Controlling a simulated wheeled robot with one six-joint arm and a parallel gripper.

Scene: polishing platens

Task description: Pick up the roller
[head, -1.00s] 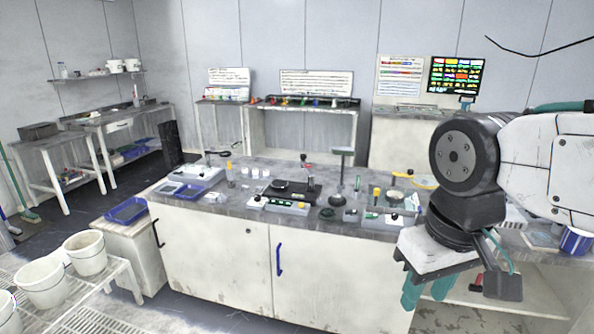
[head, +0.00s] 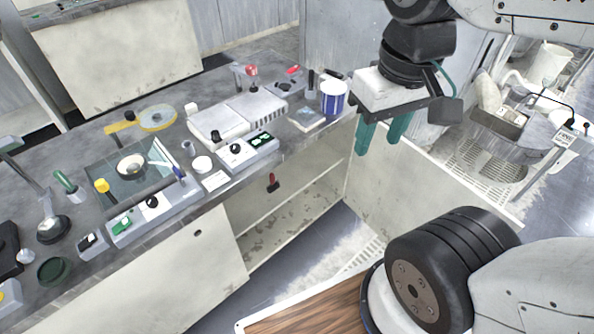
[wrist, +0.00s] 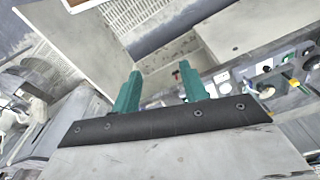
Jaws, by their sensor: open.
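My gripper (head: 382,140) hangs at the upper right of the head view, to the right of the bench's right end, with its two teal fingers pointing down. The fingers also show in the wrist view (wrist: 160,85), apart, with nothing between them. A dark bar (head: 141,196) with a blue end piece lies along the front of a glass plate (head: 112,168) on the bench. It may be the roller, but I cannot tell for sure. It is well to the left of my gripper.
The grey bench (head: 220,82) is crowded with small devices. A blue-and-white tub (head: 333,98) stands at its right end, near my gripper. Below is an open cabinet (head: 300,195). A sink (head: 500,135) is at the right.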

